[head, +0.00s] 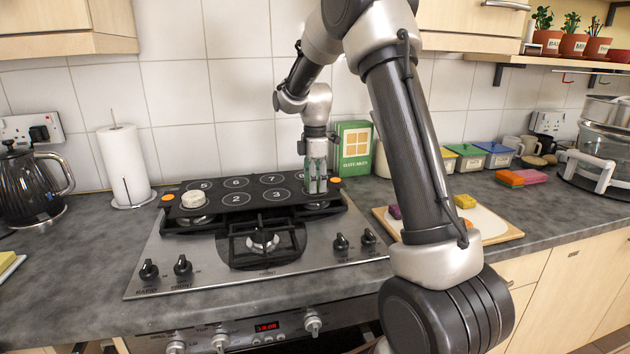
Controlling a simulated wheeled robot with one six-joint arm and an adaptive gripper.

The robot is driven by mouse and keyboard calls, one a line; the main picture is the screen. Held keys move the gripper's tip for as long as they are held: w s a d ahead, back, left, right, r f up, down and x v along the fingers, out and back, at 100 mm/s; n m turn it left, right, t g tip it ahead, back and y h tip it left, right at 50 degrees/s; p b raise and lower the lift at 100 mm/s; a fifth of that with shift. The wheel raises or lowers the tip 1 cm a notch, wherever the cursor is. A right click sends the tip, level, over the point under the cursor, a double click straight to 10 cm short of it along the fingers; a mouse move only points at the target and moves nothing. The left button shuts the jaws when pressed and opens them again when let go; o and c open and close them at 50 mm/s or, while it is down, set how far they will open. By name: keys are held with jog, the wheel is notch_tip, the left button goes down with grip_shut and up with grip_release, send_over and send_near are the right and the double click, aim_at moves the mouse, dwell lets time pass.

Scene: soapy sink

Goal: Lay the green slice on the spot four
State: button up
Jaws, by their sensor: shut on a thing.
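My gripper (316,188) points straight down over the right end of a black board with numbered round spots (257,196), which lies on the hob. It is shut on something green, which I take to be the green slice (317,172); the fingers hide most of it. Spots 2, 3, 5, 6 and 7 can be read. The fingers cover the front-row place right of spot 3, where spot four would lie, so its number is hidden. I cannot tell whether the slice touches the board.
A whitish round thing (194,200) sits on the board's front left. A green box (354,148) stands close behind my gripper. Hob knobs (183,265) line the front.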

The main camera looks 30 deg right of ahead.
jog(key=o, duration=1.1)
notch_tip(320, 180, up, 17)
dwell(0.7)
